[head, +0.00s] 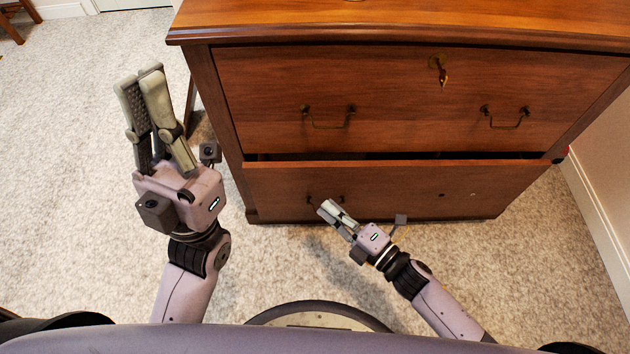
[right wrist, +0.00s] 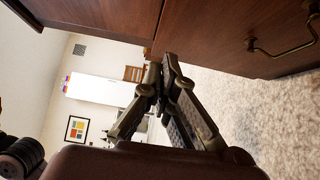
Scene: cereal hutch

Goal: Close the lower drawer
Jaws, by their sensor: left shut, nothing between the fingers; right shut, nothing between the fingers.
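The lower drawer (head: 420,190) of the wooden cabinet stands slightly open, with a dark gap above its front edge. Its left handle (head: 313,200) is partly hidden behind my right gripper. My right gripper (head: 328,209) is shut and empty, in front of the lower drawer's left half. The right wrist view shows its fingers (right wrist: 168,72) together close to the drawer front (right wrist: 235,35), with a brass handle (right wrist: 285,47) to the right. Whether the fingertips touch the wood I cannot tell. My left gripper (head: 139,82) is shut and empty, raised left of the cabinet.
The upper drawer (head: 420,100) looks shut, with two brass handles and a key (head: 443,78) in its lock. The cabinet top (head: 400,18) overhangs it. A wall with a white baseboard (head: 598,215) stands close on the right. Carpet (head: 70,150) to the left is clear.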

